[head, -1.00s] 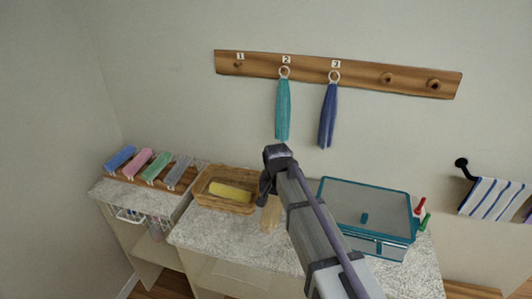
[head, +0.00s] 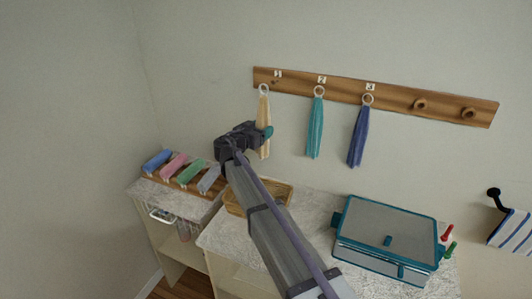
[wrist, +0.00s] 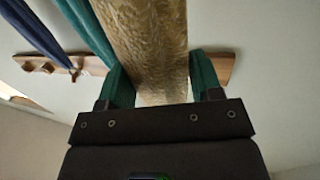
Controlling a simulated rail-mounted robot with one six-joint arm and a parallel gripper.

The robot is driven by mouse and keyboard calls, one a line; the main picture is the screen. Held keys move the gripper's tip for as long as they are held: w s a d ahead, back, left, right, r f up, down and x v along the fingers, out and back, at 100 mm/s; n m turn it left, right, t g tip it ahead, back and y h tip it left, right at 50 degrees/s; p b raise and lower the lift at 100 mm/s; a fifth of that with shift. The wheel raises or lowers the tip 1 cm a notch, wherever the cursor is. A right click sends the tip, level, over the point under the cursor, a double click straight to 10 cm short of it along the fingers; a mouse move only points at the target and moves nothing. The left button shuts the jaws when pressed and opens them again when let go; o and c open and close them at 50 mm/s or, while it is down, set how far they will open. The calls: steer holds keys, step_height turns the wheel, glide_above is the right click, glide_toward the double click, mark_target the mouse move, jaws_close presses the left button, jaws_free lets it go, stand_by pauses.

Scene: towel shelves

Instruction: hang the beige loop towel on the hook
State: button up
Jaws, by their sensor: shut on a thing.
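My gripper is shut on the towel's strip; in the wrist view the towel (wrist: 148,45) runs between the two teal fingers (wrist: 163,80). The ring is at the left end of the wooden hook rail (head: 390,100), beside the label 1 (head: 278,74). The peg under that label is hard to make out, and I cannot tell whether the ring is around it or in front of it.
A teal towel (head: 315,130) and a blue towel (head: 358,138) hang just right of it. Below are a wicker basket (head: 282,193), a teal-edged box (head: 388,230) and rolled towels (head: 190,172) on a rack. The wall left of the rail is clear.

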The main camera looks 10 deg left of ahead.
steer(key=shift+d+r, duration=0.1)
steer(key=shift+r, duration=0.2)
steer(key=shift+w, duration=0.2)
steer(key=w+d, duration=0.1)
steer(key=w, duration=0.2)
steer(key=w+d+f+b, duration=0.1)
steer(key=w, duration=0.2)
steer(key=w+d+f+b, duration=0.1)
steer(key=w, duration=0.2)
steer(key=shift+w, duration=0.25)
stand_by(0.7)
steer(key=o, duration=1)
steer(key=shift+o, duration=0.2)
